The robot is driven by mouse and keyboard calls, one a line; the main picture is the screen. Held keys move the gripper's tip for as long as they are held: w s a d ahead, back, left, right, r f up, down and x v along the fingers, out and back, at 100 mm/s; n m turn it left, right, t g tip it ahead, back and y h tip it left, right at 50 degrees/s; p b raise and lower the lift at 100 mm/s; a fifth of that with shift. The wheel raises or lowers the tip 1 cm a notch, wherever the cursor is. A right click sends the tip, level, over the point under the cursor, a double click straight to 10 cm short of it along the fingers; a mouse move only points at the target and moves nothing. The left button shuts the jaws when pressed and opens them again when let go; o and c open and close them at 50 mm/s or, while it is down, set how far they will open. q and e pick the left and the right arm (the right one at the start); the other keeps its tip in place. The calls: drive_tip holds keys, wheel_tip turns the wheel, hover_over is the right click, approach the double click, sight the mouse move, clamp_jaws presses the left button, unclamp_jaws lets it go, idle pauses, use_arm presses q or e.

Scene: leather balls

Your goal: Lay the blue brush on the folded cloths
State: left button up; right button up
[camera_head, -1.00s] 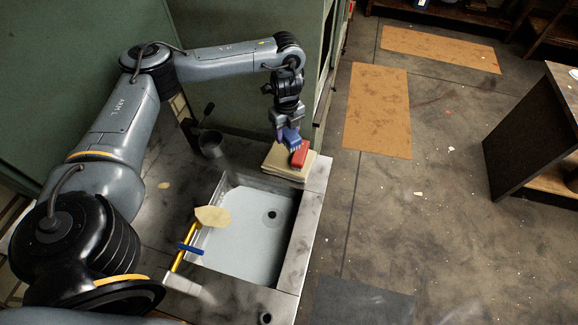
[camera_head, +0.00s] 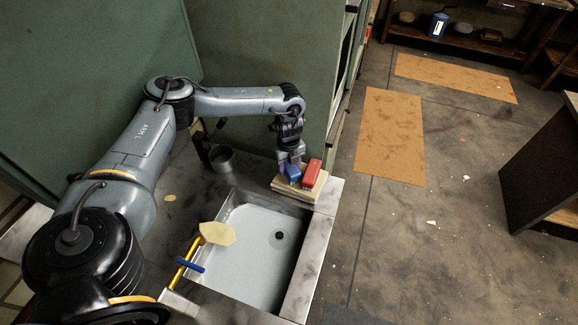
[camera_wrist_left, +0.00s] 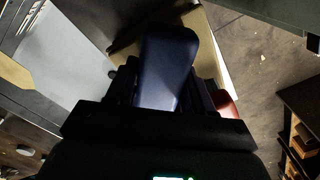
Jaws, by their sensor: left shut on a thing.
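My left gripper (camera_head: 289,160) is over the folded cloths (camera_head: 296,190) at the far right corner of the sink. It is shut on the blue brush (camera_head: 292,171), which is low over the cloths. In the left wrist view the dark blue brush (camera_wrist_left: 167,65) fills the space between the fingers, with the pale cloths (camera_wrist_left: 215,60) behind it. I cannot tell whether the brush touches the cloths. A red brush-like block (camera_head: 312,173) lies on the cloths just right of the blue brush. My right gripper is not in view.
A white sink basin (camera_head: 255,245) lies in front of the cloths. A grey metal cup (camera_head: 221,158) stands left of them. A yellow tap with a blue handle (camera_head: 189,264) and a pale yellow piece (camera_head: 217,233) are at the sink's left edge. A green cabinet (camera_head: 285,60) stands behind.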

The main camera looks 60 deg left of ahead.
use_arm(q)
drive_tip(key=shift+f, duration=0.25)
drive_tip(key=o, duration=0.9)
drive_tip(key=shift+o, duration=0.2)
drive_tip(key=shift+r, duration=0.1)
wheel_tip(320, 180, up, 11)
drive_tip(key=p, duration=0.2)
drive_tip(key=shift+p, duration=0.4)
drive_tip(key=shift+r+p, duration=0.4)
drive_tip(key=shift+r, duration=0.2)
